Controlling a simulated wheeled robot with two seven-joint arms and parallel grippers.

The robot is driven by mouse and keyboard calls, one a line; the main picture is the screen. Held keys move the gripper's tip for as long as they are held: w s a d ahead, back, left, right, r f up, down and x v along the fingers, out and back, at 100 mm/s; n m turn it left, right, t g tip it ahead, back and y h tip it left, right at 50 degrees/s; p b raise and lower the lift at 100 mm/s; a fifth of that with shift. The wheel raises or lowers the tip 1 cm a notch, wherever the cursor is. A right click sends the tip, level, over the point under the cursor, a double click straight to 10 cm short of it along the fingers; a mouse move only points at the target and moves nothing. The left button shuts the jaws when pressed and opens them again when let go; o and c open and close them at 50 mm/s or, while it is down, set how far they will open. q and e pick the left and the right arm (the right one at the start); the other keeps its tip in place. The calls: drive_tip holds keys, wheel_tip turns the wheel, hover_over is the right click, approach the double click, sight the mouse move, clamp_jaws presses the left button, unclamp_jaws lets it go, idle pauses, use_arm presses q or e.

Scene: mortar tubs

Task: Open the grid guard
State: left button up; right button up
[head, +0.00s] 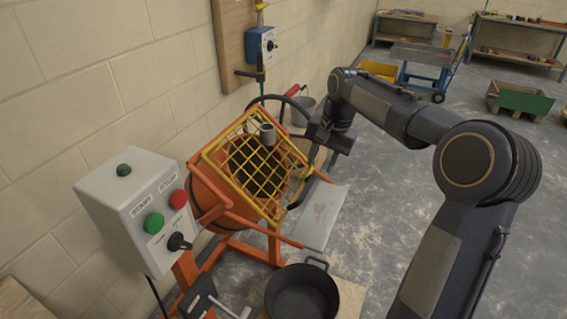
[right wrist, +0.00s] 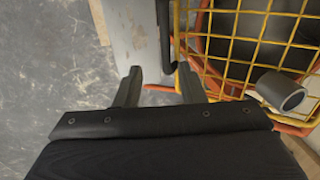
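The yellow grid guard (head: 258,166) lies tilted over the mouth of the orange mixer drum (head: 208,192). A short grey tube stands up from the grid (head: 267,134). In the right wrist view the grid guard (right wrist: 262,28) fills the upper right, with the grey tube (right wrist: 280,92) on it. My right gripper (head: 322,160) is at the guard's right side. In the right wrist view its two fingers (right wrist: 160,88) are apart, with a dark bar (right wrist: 165,45) just beyond the gap between them. I cannot tell whether they touch it. My left gripper is not seen.
A grey control box (head: 140,205) with green and red buttons stands at the left. A grey chute plate (head: 322,215) and a black tub (head: 302,292) are below the drum. A blue switch box (head: 261,45) hangs on the wall.

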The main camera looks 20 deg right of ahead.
sight(310, 183)
drive_tip(key=f, duration=0.2)
drive_tip(key=w+f, duration=0.1)
drive_tip(key=f, duration=0.2)
drive_tip(key=w+a+f, duration=0.1)
drive_tip(key=f, duration=0.2)
drive_tip(key=shift+w, duration=0.25)
drive_tip(key=shift+c, duration=0.4)
clamp_jaws()
